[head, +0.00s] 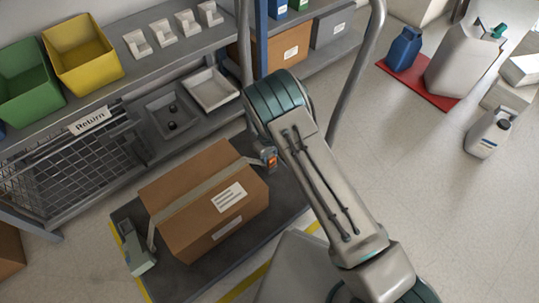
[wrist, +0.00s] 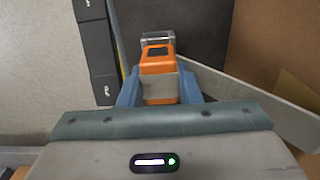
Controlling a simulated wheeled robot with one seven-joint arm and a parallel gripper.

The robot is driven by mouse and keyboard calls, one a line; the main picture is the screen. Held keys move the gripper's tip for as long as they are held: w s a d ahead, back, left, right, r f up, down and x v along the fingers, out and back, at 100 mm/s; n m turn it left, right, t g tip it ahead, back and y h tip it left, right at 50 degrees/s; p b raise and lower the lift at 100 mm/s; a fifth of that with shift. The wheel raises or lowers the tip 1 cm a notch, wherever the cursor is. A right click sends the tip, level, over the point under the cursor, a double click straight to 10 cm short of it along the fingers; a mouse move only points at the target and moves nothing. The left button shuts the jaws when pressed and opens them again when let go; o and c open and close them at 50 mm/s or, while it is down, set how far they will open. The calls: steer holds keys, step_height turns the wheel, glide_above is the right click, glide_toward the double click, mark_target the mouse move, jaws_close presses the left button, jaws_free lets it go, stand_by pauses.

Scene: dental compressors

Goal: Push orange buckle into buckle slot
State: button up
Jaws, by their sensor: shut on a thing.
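The orange buckle (wrist: 158,62) is between the two blue fingers of my gripper (wrist: 158,90) in the wrist view. My gripper is shut on it. A clear and grey buckle slot (wrist: 158,38) sits right at the far end of the buckle; I cannot tell how far the buckle is inside it. In the head view the buckle (head: 271,160) shows as a small orange spot at the right end of the strap (head: 205,187) that runs over the cardboard box (head: 190,215). My arm hides most of my gripper there.
The box stands on a dark platform (head: 190,282) with a grey-green strap device (head: 139,255) at its left. A shelf with yellow (head: 82,55) and green bins (head: 28,85) stands behind. A metal rail (head: 358,75) rises near my arm.

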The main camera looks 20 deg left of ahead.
steer(key=o, duration=1.1)
step_height(320, 180, up, 14)
steer(key=p, duration=0.5)
steer(key=shift+f, duration=0.15)
